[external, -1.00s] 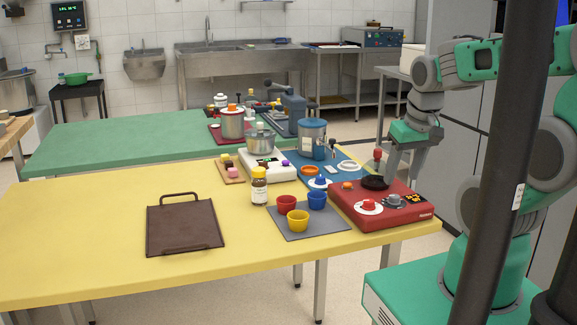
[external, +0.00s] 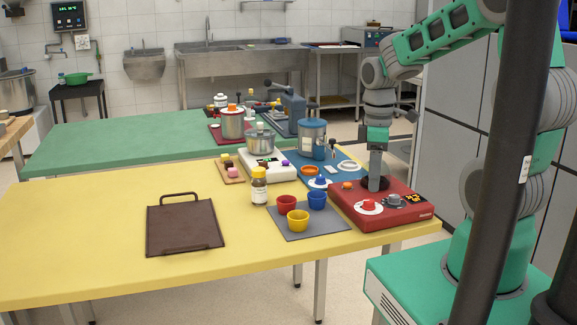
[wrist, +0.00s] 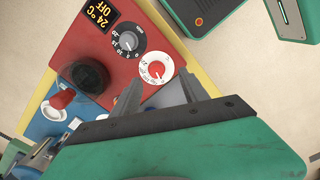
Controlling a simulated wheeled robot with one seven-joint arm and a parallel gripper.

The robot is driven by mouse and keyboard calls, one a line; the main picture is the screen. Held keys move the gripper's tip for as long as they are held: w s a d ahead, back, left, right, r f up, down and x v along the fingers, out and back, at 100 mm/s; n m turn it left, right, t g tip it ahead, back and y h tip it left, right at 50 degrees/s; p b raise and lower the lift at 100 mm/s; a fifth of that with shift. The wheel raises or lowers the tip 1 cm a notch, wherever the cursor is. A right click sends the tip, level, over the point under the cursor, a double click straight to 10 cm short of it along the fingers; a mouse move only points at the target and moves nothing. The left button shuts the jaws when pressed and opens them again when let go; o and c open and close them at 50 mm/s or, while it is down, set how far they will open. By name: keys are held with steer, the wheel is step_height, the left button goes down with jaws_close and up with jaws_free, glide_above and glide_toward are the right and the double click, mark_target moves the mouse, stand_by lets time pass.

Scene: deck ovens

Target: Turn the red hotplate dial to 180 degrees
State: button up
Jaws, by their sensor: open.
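The red hotplate (external: 385,213) stands at the right end of the yellow table. Its red dial (external: 369,205), on a white scale disc, is at the front left of the top. In the wrist view the red dial (wrist: 156,70) appears between and just beyond the tips of my gripper (wrist: 158,80), which is open and empty. The pointer's exact setting is too small to read.
A grey dial (wrist: 128,42) sits beside the red one, near a display (wrist: 98,14) reading 24 °C OFF. A blue mat (external: 295,160) with several items lies behind the hotplate. Coloured cups (external: 298,220) stand to its left.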

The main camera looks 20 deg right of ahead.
mark_target(369, 200)
steer(key=n, duration=0.2)
steer(key=w+r+n, duration=0.1)
steer(key=shift+w+r+n, duration=0.1)
steer(key=shift+w+n, duration=0.05)
steer(key=shift+n, duration=0.25)
steer(key=n, duration=0.3)
steer(key=shift+w+a+r, duration=0.1)
steer(key=shift+w+r, duration=0.05)
steer(key=shift+r, duration=0.1)
steer(key=n, duration=0.4)
steer(key=shift+s, duration=0.2)
steer(key=n, duration=0.3)
steer(key=shift+s+n, duration=0.1)
steer(key=shift+n, duration=0.2)
steer(key=shift+f+n, duration=0.2)
steer(key=shift+n, duration=0.1)
step_height(369, 200, down, 8)
steer(key=shift+r+p, duration=0.25)
steer(key=shift+p, duration=0.15)
jaws_close()
